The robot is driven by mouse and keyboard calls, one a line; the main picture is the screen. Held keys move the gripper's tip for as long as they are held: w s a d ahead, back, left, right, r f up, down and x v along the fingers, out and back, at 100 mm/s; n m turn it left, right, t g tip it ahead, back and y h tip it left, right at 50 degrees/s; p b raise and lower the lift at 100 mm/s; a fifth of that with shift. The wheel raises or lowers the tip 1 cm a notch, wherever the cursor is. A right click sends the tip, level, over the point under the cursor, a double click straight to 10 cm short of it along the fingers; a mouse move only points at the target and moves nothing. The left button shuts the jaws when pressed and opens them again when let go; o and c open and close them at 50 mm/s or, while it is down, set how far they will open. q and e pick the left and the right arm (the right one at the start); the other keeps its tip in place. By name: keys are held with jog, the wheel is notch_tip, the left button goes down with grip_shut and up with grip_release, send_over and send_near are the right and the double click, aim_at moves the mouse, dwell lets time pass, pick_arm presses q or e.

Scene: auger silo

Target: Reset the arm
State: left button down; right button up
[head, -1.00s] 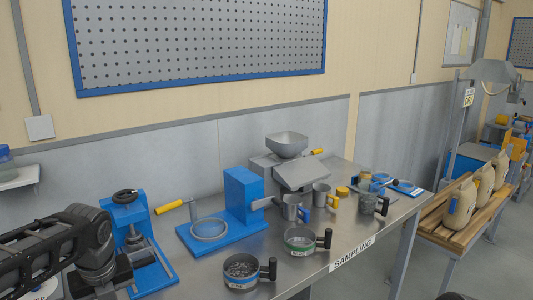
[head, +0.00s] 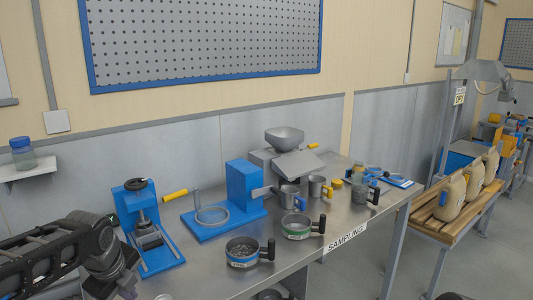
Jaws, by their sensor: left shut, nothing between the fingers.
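My left arm comes in from the lower left with its dark, ribbed link. My left gripper (head: 124,284) is low at the left front of the steel bench (head: 205,265), shut and empty. Its fingertips are small and partly hidden by the wrist. It is apart from the blue press (head: 145,235) just behind it and from the sieve pans on its right. My right gripper is not in view.
On the bench stand a blue stand with a ring (head: 243,187), a grey hopper mill (head: 285,138), two handled sieve pans (head: 242,252) (head: 296,227) and several metal cups. Beige jugs (head: 450,197) stand on a wooden rack at right. The bench front has some bare room.

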pick_arm(q)
jog(key=w+d+f+n+t+h, duration=0.1)
jog(key=w+d+f+n+h, duration=0.25)
jog(key=d+f+n, duration=0.65)
jog(key=s+d+f+n, duration=0.2)
jog(key=d+f+n, duration=0.15)
jog(key=f, duration=0.25)
jog(key=s+d+f+n, duration=0.1)
jog(key=d+f+n, duration=0.25)
jog(key=f, duration=0.25)
jog(key=s+d+f+n+g, duration=0.2)
jog(key=s+d+f+n, duration=0.1)
jog(key=s+f, duration=0.6)
jog(key=s+d+f+n+g+h, duration=0.1)
jog(key=s+d+f+n+g, duration=0.1)
jog(key=s+f, duration=0.7)
jog(key=s+d+n, duration=0.1)
jog(key=s+n, duration=0.1)
jog(key=s, duration=0.5)
jog(key=shift+f+g, duration=0.3)
jog(key=shift+g, duration=0.1)
jog(key=c, duration=2.2)
grip_release()
jog(key=shift+d, duration=0.1)
